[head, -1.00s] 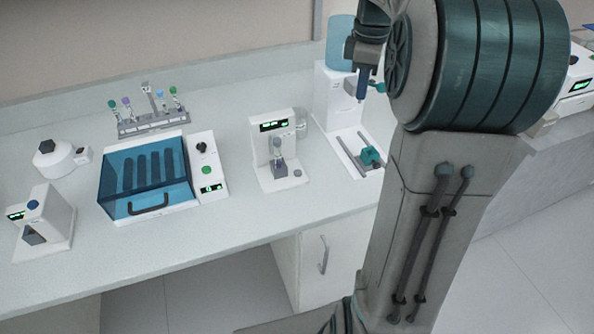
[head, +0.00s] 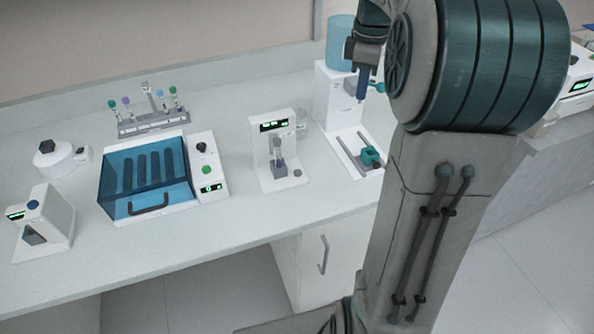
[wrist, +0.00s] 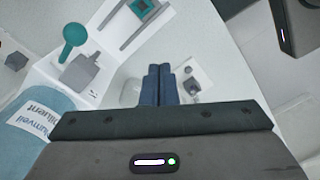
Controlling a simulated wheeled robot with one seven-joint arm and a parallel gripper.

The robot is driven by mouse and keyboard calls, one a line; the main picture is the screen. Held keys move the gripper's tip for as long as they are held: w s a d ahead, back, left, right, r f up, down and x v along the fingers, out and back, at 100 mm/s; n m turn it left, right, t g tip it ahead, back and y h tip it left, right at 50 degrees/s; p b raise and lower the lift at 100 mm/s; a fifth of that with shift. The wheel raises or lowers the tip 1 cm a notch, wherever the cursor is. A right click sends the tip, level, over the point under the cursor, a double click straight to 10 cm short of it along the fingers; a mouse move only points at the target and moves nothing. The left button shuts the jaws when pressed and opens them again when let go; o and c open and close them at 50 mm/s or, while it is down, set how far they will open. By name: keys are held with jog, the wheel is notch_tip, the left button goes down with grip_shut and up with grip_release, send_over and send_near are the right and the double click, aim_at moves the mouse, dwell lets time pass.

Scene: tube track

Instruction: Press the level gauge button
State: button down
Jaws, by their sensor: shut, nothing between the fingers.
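A white station (head: 274,150) with a green-lit display and a tube in a grey holder stands mid-bench; it looks like the level gauge, though no label is readable. A small dark button (head: 297,173) sits at the right of its base. My gripper (head: 362,101) is shut and empty, pointing down, above the bench to the right of this station and higher than its base. In the wrist view my shut fingers (wrist: 159,70) partly cover a white station (wrist: 207,83) below, apart from it.
A white dispenser (head: 329,99) with a blue tank and teal lever stands close to my gripper. A blue-lidded box (head: 150,175), a tube rack (head: 154,124), a round white device (head: 53,158) and a small station (head: 55,222) stand left. The front bench strip is clear.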

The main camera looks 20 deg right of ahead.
jog(key=s+a+f+m+t, duration=0.1)
jog(key=s+a+f+m, duration=0.3)
jog(key=s, duration=0.5)
jog(key=s+a+f+m+t, duration=0.2)
jog(key=s+a+f+m, duration=0.3)
jog(key=s+a+m, duration=0.2)
jog(key=s+a, duration=0.2)
jog(key=a, duration=0.1)
jog(key=shift+s+f+m, duration=0.2)
jog(key=shift+s+m, duration=0.2)
